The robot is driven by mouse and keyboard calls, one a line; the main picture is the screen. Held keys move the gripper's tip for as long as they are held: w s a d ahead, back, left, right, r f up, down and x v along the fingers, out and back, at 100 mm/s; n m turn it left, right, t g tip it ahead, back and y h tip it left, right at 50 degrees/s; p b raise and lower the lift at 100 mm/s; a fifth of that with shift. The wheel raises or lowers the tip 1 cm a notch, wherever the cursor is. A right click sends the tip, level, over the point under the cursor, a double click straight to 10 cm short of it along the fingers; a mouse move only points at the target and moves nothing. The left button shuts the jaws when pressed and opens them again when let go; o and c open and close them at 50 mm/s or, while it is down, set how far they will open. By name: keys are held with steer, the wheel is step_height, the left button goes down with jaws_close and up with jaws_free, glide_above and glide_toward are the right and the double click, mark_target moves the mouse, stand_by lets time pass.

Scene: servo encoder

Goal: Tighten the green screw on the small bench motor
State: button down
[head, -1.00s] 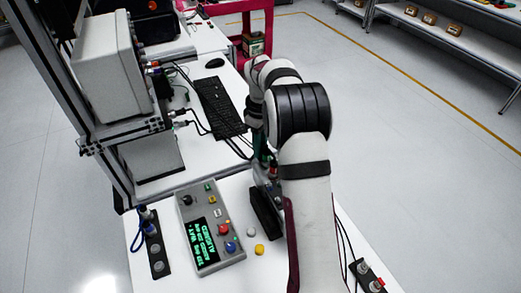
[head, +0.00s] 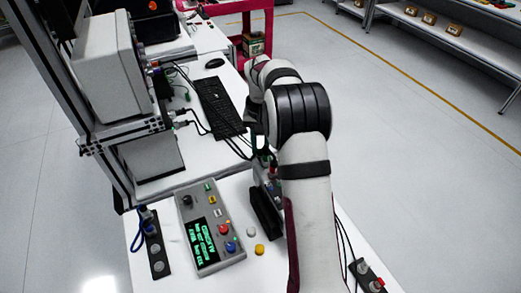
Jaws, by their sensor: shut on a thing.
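My arm fills the right-centre of the head view and bends down behind its own elbow. Only a small dark-and-white part of my gripper (head: 258,137) shows left of the elbow. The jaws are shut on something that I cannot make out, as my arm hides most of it. Below it, partly covered by my arm, stand a small red part (head: 272,166) and a black block (head: 265,212), which may belong to the motor bench. I cannot clearly make out the motor or the green screw.
A grey control box (head: 184,226) with coloured knobs and a green text display lies on the white table. A grey knob (head: 251,232) and a yellow knob (head: 260,250) sit beside it. A keyboard (head: 218,107) and cables lie behind. A metal frame (head: 90,100) stands left.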

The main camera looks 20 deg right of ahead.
mark_target(260, 151)
steer(key=shift+m, duration=0.3)
steer(key=shift+m, duration=0.3)
steer(key=c, duration=1)
jaws_free()
step_height(260, 151, up, 9)
steer(key=shift+r, duration=0.1)
